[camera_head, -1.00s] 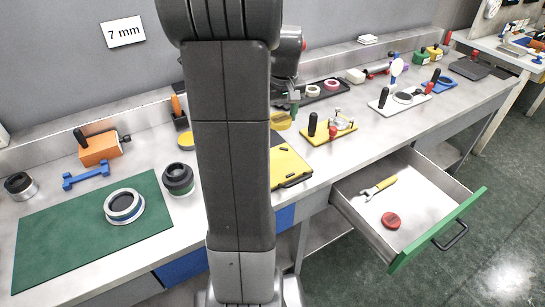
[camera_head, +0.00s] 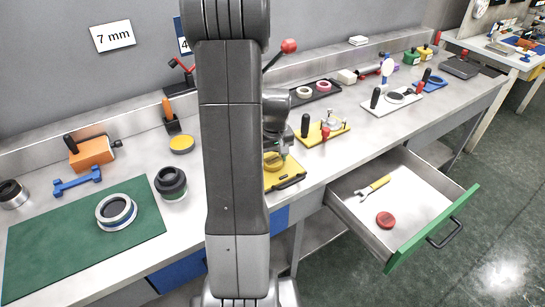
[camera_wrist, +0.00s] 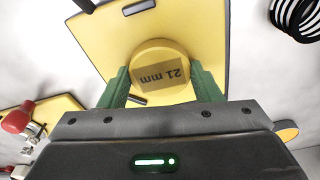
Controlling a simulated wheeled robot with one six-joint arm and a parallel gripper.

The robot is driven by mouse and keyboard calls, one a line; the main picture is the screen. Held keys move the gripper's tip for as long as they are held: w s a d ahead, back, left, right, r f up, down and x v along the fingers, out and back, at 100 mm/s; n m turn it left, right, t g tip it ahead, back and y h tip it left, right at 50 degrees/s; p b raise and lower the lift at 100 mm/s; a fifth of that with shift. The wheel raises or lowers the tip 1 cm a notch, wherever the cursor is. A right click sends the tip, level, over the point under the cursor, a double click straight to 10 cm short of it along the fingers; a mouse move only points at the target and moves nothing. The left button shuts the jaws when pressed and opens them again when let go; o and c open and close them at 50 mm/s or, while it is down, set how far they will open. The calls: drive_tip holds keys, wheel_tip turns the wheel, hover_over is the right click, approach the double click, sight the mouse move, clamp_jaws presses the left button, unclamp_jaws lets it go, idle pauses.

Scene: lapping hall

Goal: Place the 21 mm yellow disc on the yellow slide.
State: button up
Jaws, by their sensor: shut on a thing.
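My gripper (camera_wrist: 163,88) has its green fingers shut on the yellow disc (camera_wrist: 160,55), which is marked "21 mm" on its top. In the head view the disc (camera_head: 273,161) shows just under my gripper (camera_head: 279,156), partly hidden by my arm. A flat yellow plate with a dark handle, apparently the yellow slide (camera_wrist: 207,30), lies directly below the disc. It also shows in the head view (camera_head: 290,171), its left part hidden by my arm. Whether the disc touches the plate I cannot tell.
Another yellow disc (camera_head: 181,144) lies left of my arm. A yellow board (camera_head: 338,132) with a black knob and red-handled clamp stands right of the plate. A black round pot (camera_head: 172,183) stands at the left. The open drawer (camera_head: 345,209) juts out in front.

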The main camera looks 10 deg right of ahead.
sight(274, 163)
drive_tip(key=shift+f, duration=0.2)
drive_tip(key=o, duration=1)
drive_tip(key=shift+r, duration=0.1)
drive_tip(key=r, duration=0.4)
drive_tip(key=s+r, duration=0.1)
drive_tip(key=r, duration=0.7)
drive_tip(key=shift+s+d+r, duration=0.1)
drive_tip(key=shift+s+r, duration=0.05)
drive_tip(key=shift+s, duration=0.05)
